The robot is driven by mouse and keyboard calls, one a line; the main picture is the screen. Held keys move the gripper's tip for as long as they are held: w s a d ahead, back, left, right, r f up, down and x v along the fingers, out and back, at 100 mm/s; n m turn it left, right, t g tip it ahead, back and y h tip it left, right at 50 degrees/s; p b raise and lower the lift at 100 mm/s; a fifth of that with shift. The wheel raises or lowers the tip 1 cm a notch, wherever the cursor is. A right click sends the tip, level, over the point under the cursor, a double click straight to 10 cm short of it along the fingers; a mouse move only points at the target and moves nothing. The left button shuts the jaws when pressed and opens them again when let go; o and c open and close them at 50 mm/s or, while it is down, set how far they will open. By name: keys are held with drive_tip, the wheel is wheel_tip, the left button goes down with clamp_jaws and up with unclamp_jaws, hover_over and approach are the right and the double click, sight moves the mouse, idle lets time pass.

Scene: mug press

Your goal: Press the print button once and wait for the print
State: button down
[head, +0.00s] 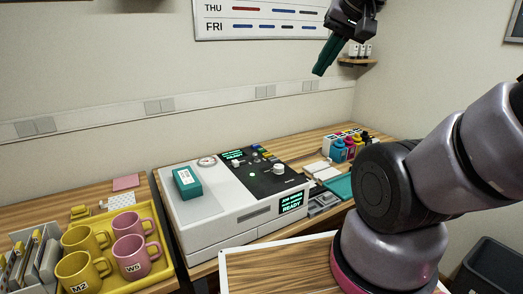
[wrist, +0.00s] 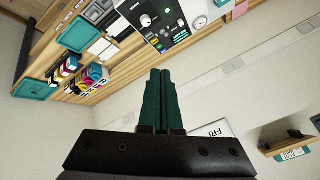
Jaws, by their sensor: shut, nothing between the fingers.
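The mug press (head: 215,222) is a white machine on the wooden counter, with a black control panel (head: 262,177) on top. The panel has a white knob (head: 278,168), small coloured buttons towards the back and a lit green dot. I cannot tell which is the print button. A front screen (head: 291,203) reads "READY" in green. A teal block (head: 187,182) sits on the machine's left top. My gripper (head: 318,72), with teal fingers, is shut and empty, high above and behind the machine, touching nothing. In the wrist view its fingers (wrist: 163,75) are together, and the panel (wrist: 160,22) shows beyond them, upside down.
A yellow tray (head: 172,275) with yellow and pink mugs stands at the left. A wall chart (head: 262,32) hangs behind. A small shelf (head: 357,62) is near my gripper.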

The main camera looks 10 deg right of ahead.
drive_tip(key=t+y, duration=0.1)
drive_tip(key=y, duration=0.1)
hover_over(262, 151)
wheel_tip(262, 151, down, 24)
drive_tip(key=shift+w+r, duration=0.15)
drive_tip(key=shift+r, duration=0.05)
drive_tip(key=shift+d+f, duration=0.1)
drive_tip(key=shift+f, duration=0.05)
drive_tip(key=shift+f, duration=4.25)
drive_tip(key=shift+f, duration=0.1)
drive_tip(key=shift+f, duration=0.3)
